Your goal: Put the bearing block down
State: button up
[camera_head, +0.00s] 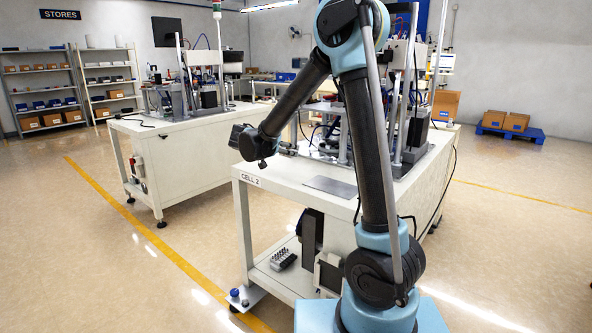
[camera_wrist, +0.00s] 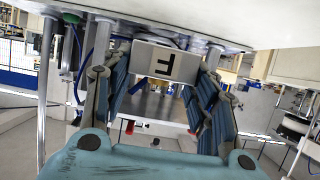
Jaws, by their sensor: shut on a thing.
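The bearing block, a pale grey block with a dark letter F that appears turned over, shows in the wrist view (camera_wrist: 166,62). My gripper (camera_wrist: 164,78) has its two ribbed fingers on either side of the block and is shut on it. In the head view my gripper (camera_head: 284,149) is small, at the near left side of the CELL 2 bench (camera_head: 252,181). The block cannot be made out clearly there. Whether the block touches anything below it cannot be told.
A flat grey plate (camera_head: 331,187) lies on the bench's near edge, with bare white top around it. Machine posts and cables stand behind. A second white bench (camera_head: 190,150) is at the left. A shelf under CELL 2 holds small parts (camera_head: 283,259).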

aim_at(286, 173)
jog(key=shift+f, duration=3.55)
jog(key=shift+d, duration=0.1)
jog(key=o, duration=1.2)
jog(key=shift+o, duration=0.2)
jog(key=shift+s, duration=0.15)
jog(key=v, duration=1.2)
